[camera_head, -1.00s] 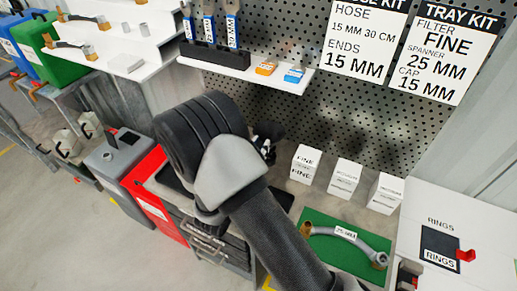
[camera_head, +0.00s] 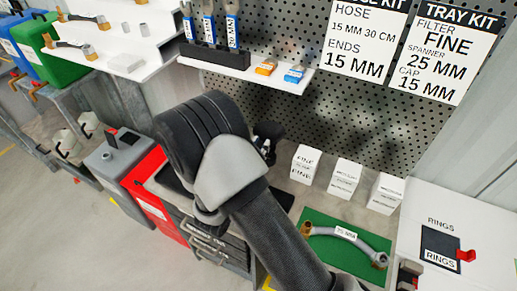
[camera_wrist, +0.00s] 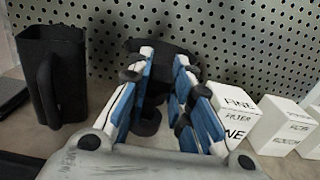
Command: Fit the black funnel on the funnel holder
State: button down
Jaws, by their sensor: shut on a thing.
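In the wrist view my gripper (camera_wrist: 165,62) reaches forward with its blue and white fingers closed on a black object between the tips. This looks like the black funnel (camera_wrist: 158,82), and its outline is partly hidden by the fingers. A dark rounded piece shows low between the fingers; I cannot tell whether it belongs to the funnel or to the funnel holder. The holder cannot be made out clearly. In the head view my arm hides most of the gripper and the funnel; only a small dark part shows beside the arm.
A black jug (camera_wrist: 58,80) stands left of my gripper. White filter boxes (camera_wrist: 240,118) stand to the right, close to the fingers. A perforated panel (camera_wrist: 215,35) rises behind. In the head view a green mat (camera_head: 318,222) with a hose (camera_head: 345,236) lies to the right.

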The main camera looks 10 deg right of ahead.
jog(key=shift+f+b, duration=1.55)
jog(key=shift+f, duration=0.4)
jog(key=c, duration=1.4)
grip_release()
jog(key=shift+o, duration=0.2)
jog(key=v, duration=1.2)
